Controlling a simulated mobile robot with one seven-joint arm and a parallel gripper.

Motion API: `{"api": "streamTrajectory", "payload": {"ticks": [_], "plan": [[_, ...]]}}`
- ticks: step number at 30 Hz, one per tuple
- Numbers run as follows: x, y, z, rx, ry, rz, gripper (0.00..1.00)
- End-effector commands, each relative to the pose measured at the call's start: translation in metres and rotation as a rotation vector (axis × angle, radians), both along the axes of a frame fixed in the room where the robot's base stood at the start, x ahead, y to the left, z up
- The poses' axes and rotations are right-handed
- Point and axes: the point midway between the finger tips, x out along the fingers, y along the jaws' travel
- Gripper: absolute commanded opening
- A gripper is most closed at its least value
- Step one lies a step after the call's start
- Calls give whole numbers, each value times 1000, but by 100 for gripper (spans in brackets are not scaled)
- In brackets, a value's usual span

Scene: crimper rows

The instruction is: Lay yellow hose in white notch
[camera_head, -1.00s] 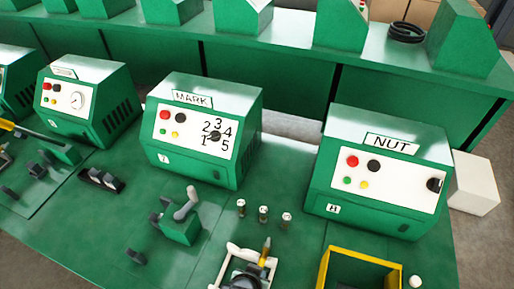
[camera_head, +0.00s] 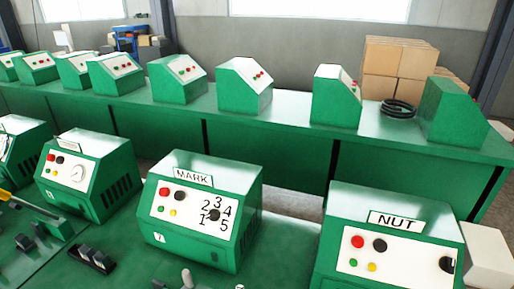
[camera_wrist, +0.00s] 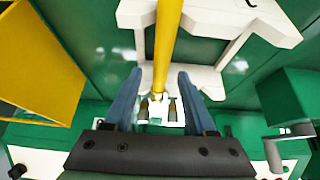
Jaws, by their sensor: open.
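The yellow hose (camera_wrist: 167,40) runs down the middle of the wrist view and ends near a small metal tip. A white fixture (camera_wrist: 205,55) lies around and behind it, with white parts on both sides of the hose. I cannot tell whether the hose is seated in the notch or above it. My gripper (camera_wrist: 160,78) is open, with one blue finger on each side of the hose's end and a visible gap to each. The hose, the fixture and my gripper are out of the head view.
A yellow bin (camera_wrist: 35,62) stands left in the wrist view. A green block with a lever (camera_wrist: 290,95) is at the right. In the head view, the MARK machine (camera_head: 200,208) and NUT machine (camera_head: 388,245) stand on the near green bench, with another bench behind.

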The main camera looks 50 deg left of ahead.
Motion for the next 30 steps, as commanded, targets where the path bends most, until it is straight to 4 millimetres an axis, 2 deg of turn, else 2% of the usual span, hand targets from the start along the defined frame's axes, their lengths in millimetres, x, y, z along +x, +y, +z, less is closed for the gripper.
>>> {"api": "streamTrajectory", "payload": {"ticks": [5,8,21,30], "plan": [[-3,-2,5,-1,1,0,56],[-8,-5,16,1,-1,0,56],[-41,-25,84,1,-1,-1,56],[-54,-33,110,0,0,0,56]]}}
